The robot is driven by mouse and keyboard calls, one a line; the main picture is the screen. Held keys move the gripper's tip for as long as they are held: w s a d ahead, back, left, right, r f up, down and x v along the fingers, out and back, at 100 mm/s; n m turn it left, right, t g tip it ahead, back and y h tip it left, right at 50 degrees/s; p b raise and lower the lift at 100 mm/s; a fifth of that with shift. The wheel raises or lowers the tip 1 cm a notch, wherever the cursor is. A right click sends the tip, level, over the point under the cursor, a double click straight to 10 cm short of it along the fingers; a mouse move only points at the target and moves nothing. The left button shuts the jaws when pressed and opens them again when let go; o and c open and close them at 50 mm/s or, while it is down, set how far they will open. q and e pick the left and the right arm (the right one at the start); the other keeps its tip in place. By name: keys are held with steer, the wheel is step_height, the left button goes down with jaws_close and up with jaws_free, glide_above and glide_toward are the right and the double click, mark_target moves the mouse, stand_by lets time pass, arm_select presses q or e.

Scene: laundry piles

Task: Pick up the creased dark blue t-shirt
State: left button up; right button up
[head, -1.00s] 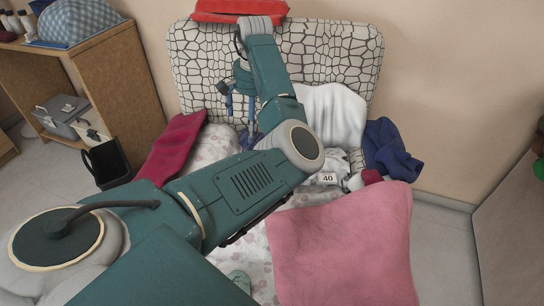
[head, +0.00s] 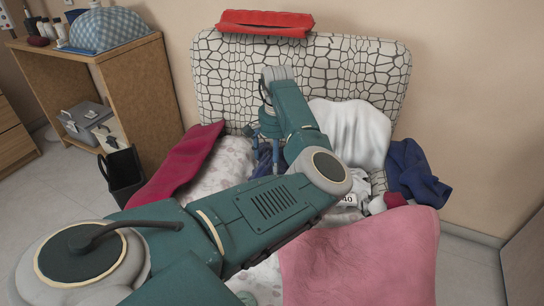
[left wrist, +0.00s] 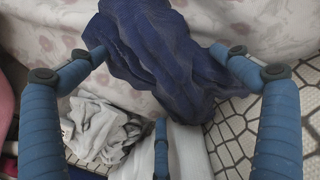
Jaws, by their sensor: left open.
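A creased dark blue cloth (left wrist: 160,50), likely the t-shirt, lies crumpled between the spread fingers of my left gripper (left wrist: 160,70) in the left wrist view. In the head view a small part of dark blue cloth (head: 263,162) shows below my left gripper (head: 266,132), on the seat near the patterned backrest; my arm hides much of it. The left gripper is open, its fingers to either side of the cloth; I cannot tell whether they touch it. My right gripper is not in view.
Another dark blue cloth (head: 416,174) hangs at the seat's right side. A white cloth (head: 352,132) leans on the backrest (head: 225,75). A dark red cloth (head: 180,165) lies left, a pink one (head: 365,255) in front. A crumpled grey-white cloth (left wrist: 98,128) is beside the blue one.

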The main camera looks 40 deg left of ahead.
arm_select(q)
steer(key=shift+f, duration=0.35)
steer(key=c, duration=1.1)
steer(key=shift+r, duration=0.1)
